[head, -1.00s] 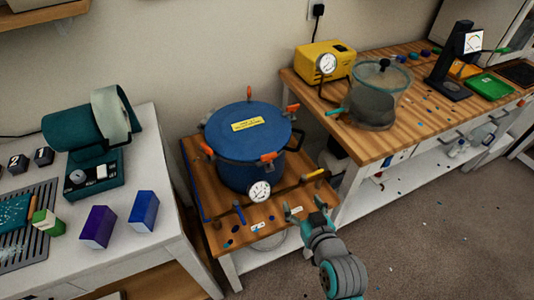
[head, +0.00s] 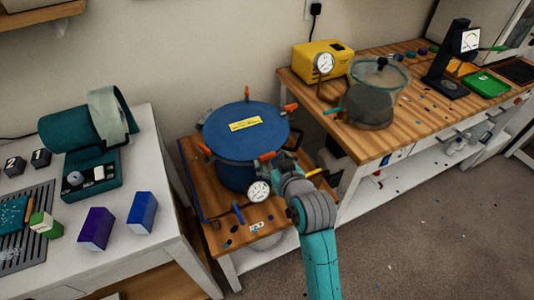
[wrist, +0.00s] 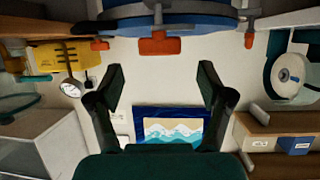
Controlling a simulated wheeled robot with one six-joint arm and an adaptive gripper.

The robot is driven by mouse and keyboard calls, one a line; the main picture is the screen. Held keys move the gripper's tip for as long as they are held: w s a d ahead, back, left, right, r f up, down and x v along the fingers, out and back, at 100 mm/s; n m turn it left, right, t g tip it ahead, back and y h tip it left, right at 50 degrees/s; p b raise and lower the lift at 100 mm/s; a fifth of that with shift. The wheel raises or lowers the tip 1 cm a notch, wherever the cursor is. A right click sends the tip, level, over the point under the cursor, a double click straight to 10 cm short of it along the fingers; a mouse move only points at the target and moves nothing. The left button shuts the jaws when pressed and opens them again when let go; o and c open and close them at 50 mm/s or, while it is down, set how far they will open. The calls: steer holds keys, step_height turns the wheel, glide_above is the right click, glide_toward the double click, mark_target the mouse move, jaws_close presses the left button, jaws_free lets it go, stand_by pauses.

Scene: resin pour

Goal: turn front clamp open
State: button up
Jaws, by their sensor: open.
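The blue pressure pot (head: 240,133) stands on a low wooden bench, lid on, with orange-handled clamps around its rim. The front clamp (head: 266,156) is on the side facing me. In the wrist view its orange handle (wrist: 160,43) lies ahead of and between the fingertips, with a visible gap. My gripper (wrist: 161,73) is open and empty. In the head view my gripper (head: 285,160) is just right of the front clamp, its fingers partly hidden by my arm. Other clamps show at the left (head: 206,149), right (head: 291,107) and back (head: 247,92).
A pressure gauge (head: 259,190) and a blue-handled valve (head: 238,212) sit at the pot's front; a yellow handle (head: 314,172) is beside my wrist. A clear chamber (head: 372,100) stands on the right bench. The left table (head: 160,225) holds blocks and a teal machine.

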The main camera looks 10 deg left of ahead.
mark_target(268, 155)
steer(key=shift+x, duration=2.7)
steer(key=shift+c, duration=0.2)
steer(key=c, duration=1.1)
